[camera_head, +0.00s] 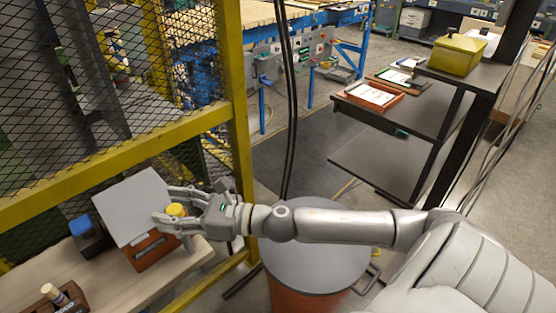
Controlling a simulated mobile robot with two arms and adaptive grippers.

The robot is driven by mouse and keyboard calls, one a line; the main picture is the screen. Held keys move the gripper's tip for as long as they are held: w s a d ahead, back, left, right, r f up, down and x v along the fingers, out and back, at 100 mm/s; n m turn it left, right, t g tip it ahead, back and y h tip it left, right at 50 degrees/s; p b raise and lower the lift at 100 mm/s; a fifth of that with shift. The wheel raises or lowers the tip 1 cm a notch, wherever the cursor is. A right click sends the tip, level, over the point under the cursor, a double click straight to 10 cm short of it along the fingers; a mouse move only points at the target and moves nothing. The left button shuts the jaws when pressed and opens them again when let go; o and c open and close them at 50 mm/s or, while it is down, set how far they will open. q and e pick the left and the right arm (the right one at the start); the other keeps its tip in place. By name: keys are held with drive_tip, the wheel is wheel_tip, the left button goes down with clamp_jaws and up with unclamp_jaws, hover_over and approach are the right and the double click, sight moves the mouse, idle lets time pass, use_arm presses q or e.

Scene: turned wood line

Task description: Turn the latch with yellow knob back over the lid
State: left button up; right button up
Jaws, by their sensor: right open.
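The box with the latch (152,251) is reddish-orange and stands on the wooden bench at the lower left. Its flat grey lid (128,205) lies tilted in the picture over it. The yellow knob (176,209) shows at the lid's right edge; the latch arm under it is hidden by my fingers. My right gripper (165,206) reaches in from the right and is open, with its fingers on either side of the knob. Whether they touch it I cannot tell. My left gripper is not in view.
A blue block (87,233) stands left of the box. A dark holder with a wooden peg (56,295) sits at the bench's front. A yellow mesh fence (120,148) rises behind. A lidded drum (315,253) stands below my right arm. The wooden bench (115,285) has bare room in front of the box.

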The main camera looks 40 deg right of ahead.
sight(183, 211)
drive_tip(key=shift+w+d+f+n+g+y+b, duration=0.1)
drive_tip(key=shift+n+g+y+b, duration=0.55)
drive_tip(key=shift+n+g+y, duration=0.4)
drive_tip(key=b+v, duration=0.2)
drive_tip(key=v, duration=0.3)
drive_tip(key=shift+s+d+f+b, duration=0.1)
drive_tip(key=shift+s+f+b, duration=0.05)
drive_tip(key=shift+s+b, duration=0.2)
drive_tip(key=b+v, duration=0.1)
drive_tip(key=v, duration=0.4)
drive_tip(key=w+d+f+m+t+h, duration=0.4)
drive_tip(key=d+f+m+h, duration=0.3)
drive_tip(key=d+m, duration=0.45)
drive_tip(key=d+f+m+h, duration=0.2)
drive_tip(key=f+m+h, duration=0.1)
drive_tip(key=f+m, duration=0.3)
drive_tip(key=s+d+f+m+g+h+p, duration=0.1)
drive_tip(key=d+f+m+h, duration=0.2)
drive_tip(key=f+m, duration=0.3)
drive_tip(key=shift+s+d+f+m+p, duration=0.25)
drive_tip(key=shift+s+f+m+p, duration=0.05)
drive_tip(key=shift+f, duration=0.1)
